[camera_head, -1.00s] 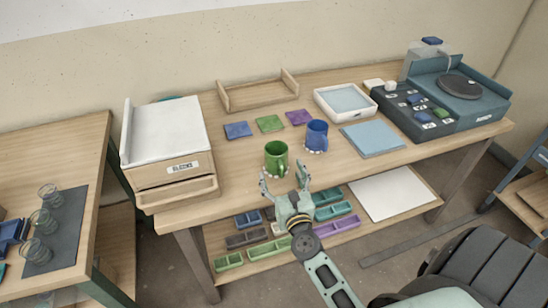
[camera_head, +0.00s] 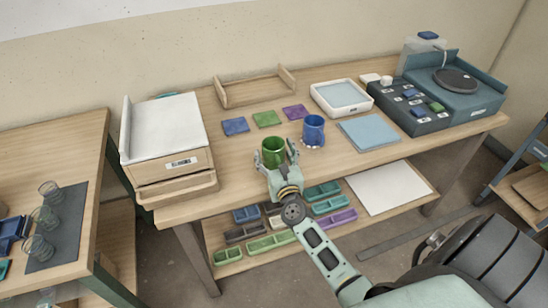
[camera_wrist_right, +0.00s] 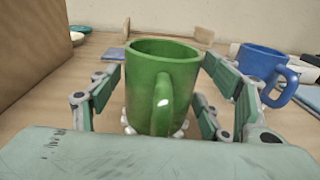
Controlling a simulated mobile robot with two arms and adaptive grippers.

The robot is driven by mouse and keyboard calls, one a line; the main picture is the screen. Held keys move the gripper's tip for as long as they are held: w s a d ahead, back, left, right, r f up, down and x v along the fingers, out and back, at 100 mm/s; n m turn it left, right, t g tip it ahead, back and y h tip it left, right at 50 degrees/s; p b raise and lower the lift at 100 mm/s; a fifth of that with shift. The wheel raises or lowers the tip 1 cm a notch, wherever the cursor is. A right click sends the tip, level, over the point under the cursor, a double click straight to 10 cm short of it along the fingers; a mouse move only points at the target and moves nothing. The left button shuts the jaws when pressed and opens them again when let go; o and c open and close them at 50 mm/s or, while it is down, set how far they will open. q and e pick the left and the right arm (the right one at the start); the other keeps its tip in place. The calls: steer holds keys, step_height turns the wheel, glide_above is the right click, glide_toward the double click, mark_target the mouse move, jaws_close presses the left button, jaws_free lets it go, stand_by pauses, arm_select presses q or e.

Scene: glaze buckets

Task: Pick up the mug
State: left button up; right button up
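A green mug (camera_head: 273,150) stands upright near the front edge of the wooden table. It fills the middle of the right wrist view (camera_wrist_right: 150,85), its handle facing the camera and small white beads around its base. My right gripper (camera_head: 277,157) is open, with one finger on each side of the green mug; narrow gaps seem to remain between fingers and mug. A blue mug (camera_head: 313,130) stands to the right and slightly farther back; it also shows at the right of the wrist view (camera_wrist_right: 262,66). My left gripper is not in view.
Blue, green and purple tiles (camera_head: 266,119) lie behind the mugs. A light-blue board (camera_head: 369,134), a white tray (camera_head: 341,97) and a dark device (camera_head: 411,106) are to the right. A wooden box (camera_head: 174,165) stands left. A lower shelf holds coloured trays (camera_head: 270,242).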

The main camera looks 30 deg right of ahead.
steer(key=c, duration=1.1)
steer(key=shift+c, duration=0.6)
steer(key=shift+r, duration=0.15)
